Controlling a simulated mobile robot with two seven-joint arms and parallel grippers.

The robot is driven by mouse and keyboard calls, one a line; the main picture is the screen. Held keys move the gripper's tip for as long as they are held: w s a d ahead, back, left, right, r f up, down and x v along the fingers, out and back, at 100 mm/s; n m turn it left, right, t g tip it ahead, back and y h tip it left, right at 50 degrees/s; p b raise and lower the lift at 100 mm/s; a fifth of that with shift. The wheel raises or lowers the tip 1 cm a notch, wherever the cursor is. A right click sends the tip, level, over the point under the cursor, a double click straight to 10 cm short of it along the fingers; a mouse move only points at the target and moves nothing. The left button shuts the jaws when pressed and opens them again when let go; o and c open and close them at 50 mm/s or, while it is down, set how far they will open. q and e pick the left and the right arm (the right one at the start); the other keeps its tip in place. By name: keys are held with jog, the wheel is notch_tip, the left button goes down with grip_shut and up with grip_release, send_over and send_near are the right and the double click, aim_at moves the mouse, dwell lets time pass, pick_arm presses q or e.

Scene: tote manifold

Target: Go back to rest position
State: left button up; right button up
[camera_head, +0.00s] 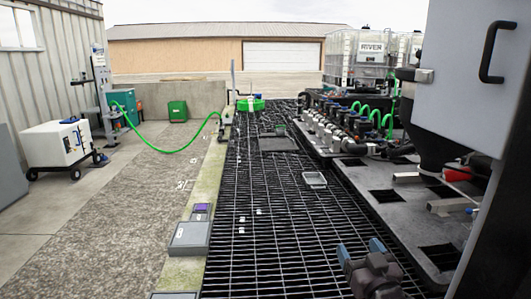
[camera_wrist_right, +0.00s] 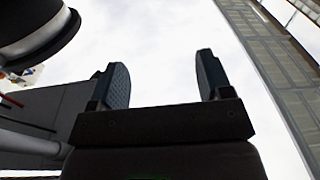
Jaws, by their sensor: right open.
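My right gripper (camera_head: 361,250) shows at the bottom right of the head view, above the dark floor grating (camera_head: 265,215). Its two bluish fingers stand apart with nothing between them. In the right wrist view the same gripper (camera_wrist_right: 158,85) points up toward pale sky, its fingers wide apart and empty. My left gripper does not show in either view.
A manifold with pipes and green hoses (camera_head: 345,130) runs along the right. A large grey hopper cabinet (camera_head: 455,90) stands close at the right. A white wheeled unit (camera_head: 55,145) is at the left. The grating's middle is mostly clear, with a small tray (camera_head: 314,180).

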jog(key=s+d+f+g+h, duration=0.1)
jog(key=s+d+f+g, duration=0.2)
jog(key=s+f, duration=1)
jog(key=s+d+f+m+g+h+p, duration=0.1)
jog(key=s+d+f+g, duration=0.2)
jog(key=s+f, duration=1)
jog(key=s+g, duration=0.1)
jog(key=s, duration=0.3)
jog(key=shift+s+d+g+h, duration=0.3)
jog(key=shift+s+g, duration=0.05)
jog(key=shift+g, duration=0.05)
